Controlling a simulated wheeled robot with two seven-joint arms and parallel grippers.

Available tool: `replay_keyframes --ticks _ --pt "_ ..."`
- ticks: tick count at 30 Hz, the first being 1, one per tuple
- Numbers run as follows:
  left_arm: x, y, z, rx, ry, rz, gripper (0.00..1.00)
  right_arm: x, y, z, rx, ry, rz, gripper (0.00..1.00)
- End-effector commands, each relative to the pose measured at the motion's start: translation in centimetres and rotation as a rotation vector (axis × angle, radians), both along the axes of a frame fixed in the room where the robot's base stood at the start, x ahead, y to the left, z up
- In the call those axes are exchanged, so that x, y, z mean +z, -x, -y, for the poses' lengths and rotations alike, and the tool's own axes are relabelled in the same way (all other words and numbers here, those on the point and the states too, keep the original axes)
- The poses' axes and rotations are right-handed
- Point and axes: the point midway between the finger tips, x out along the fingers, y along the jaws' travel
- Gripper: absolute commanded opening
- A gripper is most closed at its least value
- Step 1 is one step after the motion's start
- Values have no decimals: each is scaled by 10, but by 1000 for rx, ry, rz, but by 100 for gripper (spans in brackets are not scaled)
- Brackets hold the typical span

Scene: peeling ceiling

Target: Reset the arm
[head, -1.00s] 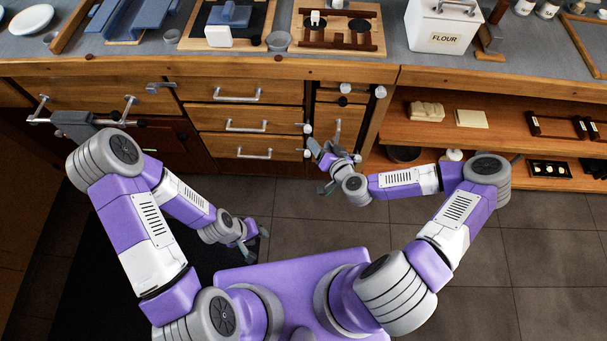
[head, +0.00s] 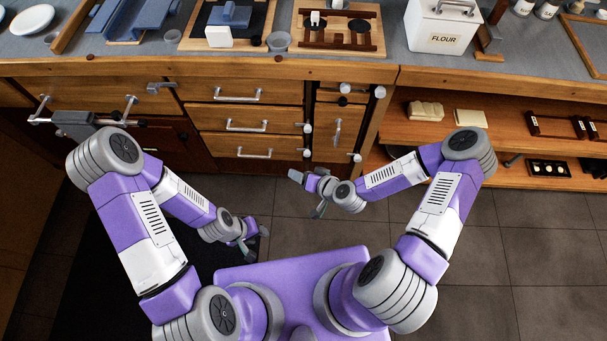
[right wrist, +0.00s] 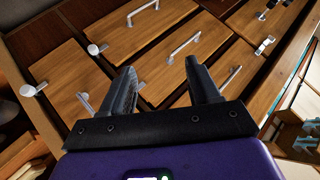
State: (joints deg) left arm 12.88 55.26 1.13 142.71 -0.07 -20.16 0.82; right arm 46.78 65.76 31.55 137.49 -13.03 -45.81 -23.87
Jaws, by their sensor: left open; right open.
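My left gripper (head: 250,243) hangs low at the left, above the dark mat, with its fingers apart and nothing in them. My right gripper (head: 306,193) is in front of the lower drawers, apart from them. In the right wrist view, its two dark fingers (right wrist: 162,90) are spread wide with nothing between them. Both purple and white arms are bent at the elbow, with the grippers in toward the middle.
Wooden drawers (head: 280,118) with metal handles face me. Open shelves (head: 455,134) with small items are at the right. The counter (head: 390,50) holds a white flour canister (head: 440,28) and a stove-like board (head: 338,28). Tiled floor (head: 520,240) is clear at the right.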

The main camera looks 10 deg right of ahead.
Motion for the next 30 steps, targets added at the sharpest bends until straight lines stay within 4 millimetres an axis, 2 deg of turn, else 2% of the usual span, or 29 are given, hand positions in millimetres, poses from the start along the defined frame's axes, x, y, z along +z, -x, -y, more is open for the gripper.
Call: replay_keyframes --ticks 10,13,16,18,21,24,30 --pt "0 0 0 0 0 0 43 0 0 0 1 0 -1 61" --pt "0 0 0 0 0 0 43 -6 9 -6 28 4 -39 61" --pt "0 0 0 0 0 0 43 -21 35 -15 88 21 -151 61" --pt "0 0 0 0 0 0 43 -34 60 -18 130 46 -264 61" --pt "0 0 0 0 0 0 43 -48 95 -12 158 96 -430 61" --pt "0 0 0 0 0 0 43 -55 121 0 153 146 -565 61" --pt "0 0 0 0 0 0 43 -58 145 18 113 205 -710 61"
